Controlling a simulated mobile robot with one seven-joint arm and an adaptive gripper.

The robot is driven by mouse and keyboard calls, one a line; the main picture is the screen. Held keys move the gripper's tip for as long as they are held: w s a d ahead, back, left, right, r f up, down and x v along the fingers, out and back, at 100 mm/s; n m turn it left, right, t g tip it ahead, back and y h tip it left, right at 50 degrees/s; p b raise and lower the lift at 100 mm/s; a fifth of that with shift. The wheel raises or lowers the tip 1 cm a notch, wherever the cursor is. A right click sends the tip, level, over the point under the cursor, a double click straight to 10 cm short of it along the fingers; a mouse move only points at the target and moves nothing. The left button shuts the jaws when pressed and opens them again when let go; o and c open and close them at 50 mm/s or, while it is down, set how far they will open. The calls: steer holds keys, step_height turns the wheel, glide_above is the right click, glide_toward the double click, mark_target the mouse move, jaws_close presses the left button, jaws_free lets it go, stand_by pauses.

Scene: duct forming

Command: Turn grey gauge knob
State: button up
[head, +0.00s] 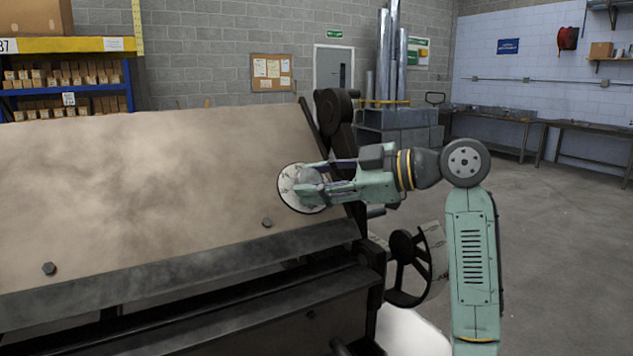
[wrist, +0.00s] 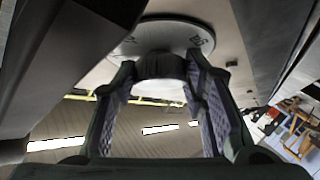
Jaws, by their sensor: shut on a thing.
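The grey gauge knob (wrist: 160,68) stands out from a pale round dial plate (wrist: 170,34) with dark markings in the wrist view. In the head view the dial plate (head: 287,188) sits at the right end of a large tan panel, and the knob is largely hidden by my fingers. My gripper (head: 308,180) reaches in from the right and is shut on the knob. In the wrist view one finger of my gripper (wrist: 160,76) is on each side of the knob.
The forming machine's tan panel (head: 150,190) fills the left, with dark bolts near its lower edge. A spoked handwheel (head: 408,262) is below my arm. Sheet-metal ducts (head: 384,60) and workbenches (head: 490,122) stand behind. The floor at right is clear.

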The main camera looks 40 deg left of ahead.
steer(key=n+g+h, duration=0.1)
steer(key=n, duration=0.1)
steer(key=n+g+h, duration=0.1)
steer(key=n+h, duration=0.1)
steer(key=n, duration=0.1)
steer(key=shift+a+r, duration=0.1)
steer(key=shift+r, duration=0.05)
steer(key=n+h, duration=0.3)
steer(key=shift+w+r, duration=0.15)
steer(key=n+h, duration=0.2)
steer(key=n, duration=0.1)
steer(key=n+h, duration=0.1)
steer(key=shift+a+r, duration=0.15)
steer(key=shift+a, duration=0.1)
steer(key=shift+n+t+h, duration=0.3)
steer(key=shift+n+h, duration=0.2)
steer(key=shift+n, duration=0.4)
steer(key=o, duration=1.2)
steer(key=shift+c, duration=0.2)
steer(key=shift+m+y, duration=0.5)
steer(key=shift+m, duration=0.4)
